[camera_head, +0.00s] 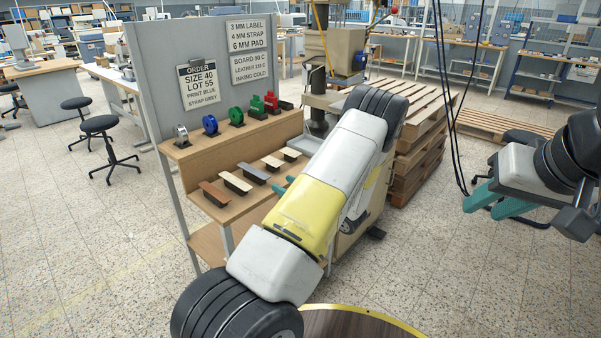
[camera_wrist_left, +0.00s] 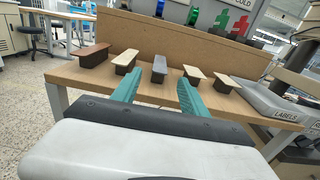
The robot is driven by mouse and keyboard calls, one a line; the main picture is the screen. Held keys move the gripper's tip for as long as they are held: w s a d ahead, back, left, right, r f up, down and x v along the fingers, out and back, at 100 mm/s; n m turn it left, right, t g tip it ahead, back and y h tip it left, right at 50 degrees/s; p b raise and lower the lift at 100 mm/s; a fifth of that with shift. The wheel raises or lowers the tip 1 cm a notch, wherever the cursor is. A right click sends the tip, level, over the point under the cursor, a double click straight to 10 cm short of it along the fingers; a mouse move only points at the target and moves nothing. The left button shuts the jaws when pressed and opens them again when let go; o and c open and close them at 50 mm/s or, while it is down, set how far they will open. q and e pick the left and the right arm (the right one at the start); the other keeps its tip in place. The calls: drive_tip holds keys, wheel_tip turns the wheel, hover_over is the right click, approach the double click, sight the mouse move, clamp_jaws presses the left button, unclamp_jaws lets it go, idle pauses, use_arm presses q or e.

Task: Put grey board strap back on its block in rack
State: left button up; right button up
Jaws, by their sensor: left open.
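The grey board strap (camera_head: 253,172) lies on its dark block on the rack shelf, in the middle of a row of straps. In the left wrist view the grey strap (camera_wrist_left: 159,63) sits flat on its block (camera_wrist_left: 158,76), with the block upright. My left gripper (camera_head: 284,184) is open and empty, its teal fingers in front of the row. In the left wrist view its fingertips (camera_wrist_left: 157,88) stand either side of the grey strap's line, apart from it. My right gripper (camera_head: 483,209) is open and empty at the far right, away from the rack.
A brown strap (camera_head: 214,193) and a cream strap (camera_head: 236,181) lie left of the grey one; two pale straps (camera_head: 272,162) lie right. Colored rolls (camera_head: 210,125) stand on the ledge above. A panel (camera_head: 160,60) backs the rack. A grey tray (camera_wrist_left: 262,100) stands at right.

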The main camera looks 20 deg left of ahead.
use_arm(q)
drive_tip(key=s+r+n+g+h, duration=0.8)
drive_tip(key=s+r+n, duration=0.45)
drive_tip(key=s, duration=0.35)
drive_tip(key=s+d+r+n+t+h, duration=0.7)
drive_tip(key=s+d+r, duration=0.6)
drive_tip(key=d, duration=0.4)
drive_tip(key=s+n+h, duration=0.1)
drive_tip(key=n+h, duration=0.1)
drive_tip(key=h, duration=0.1)
drive_tip(key=shift+r+h, duration=0.25)
drive_tip(key=shift+h, duration=0.15)
